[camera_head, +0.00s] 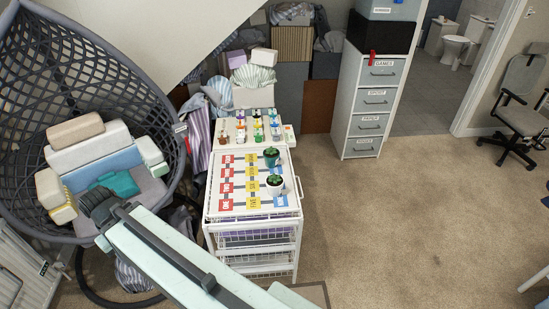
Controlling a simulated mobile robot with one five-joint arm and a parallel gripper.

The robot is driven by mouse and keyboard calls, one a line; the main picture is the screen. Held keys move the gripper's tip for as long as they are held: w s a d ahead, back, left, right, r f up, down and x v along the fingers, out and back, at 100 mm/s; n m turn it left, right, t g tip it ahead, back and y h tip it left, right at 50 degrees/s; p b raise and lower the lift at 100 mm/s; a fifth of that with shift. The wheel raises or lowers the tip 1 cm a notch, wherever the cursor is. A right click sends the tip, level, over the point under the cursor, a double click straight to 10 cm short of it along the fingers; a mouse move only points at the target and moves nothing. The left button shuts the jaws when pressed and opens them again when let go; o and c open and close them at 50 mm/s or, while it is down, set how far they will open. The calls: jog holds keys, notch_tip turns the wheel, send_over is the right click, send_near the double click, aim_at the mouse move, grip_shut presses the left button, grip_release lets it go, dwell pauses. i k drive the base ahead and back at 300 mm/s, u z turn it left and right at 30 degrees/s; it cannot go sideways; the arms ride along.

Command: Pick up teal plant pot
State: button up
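The teal plant pot (271,161) holds a small green plant. It stands upright on the top of the white wire cart (213,211), near its right side toward the back. A white pot (275,192) with a green plant stands just in front of it. My pale arm reaches from the bottom toward the left. The dark end of it, at my gripper (97,204), is over the hanging chair, left of the cart and well apart from the teal pot. The fingers cannot be made out, so I cannot tell if they are open.
A hanging chair (40,95) with several cushions (92,150) and a teal item (120,183) fills the left. A drawer cabinet (371,105) stands behind the cart to the right. Open carpet (400,220) lies right of the cart. An office chair (522,110) is at far right.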

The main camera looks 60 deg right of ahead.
aim_at(271, 156)
jog(key=z, duration=0.1)
jog(key=i, duration=1)
jog(key=u, duration=0.05)
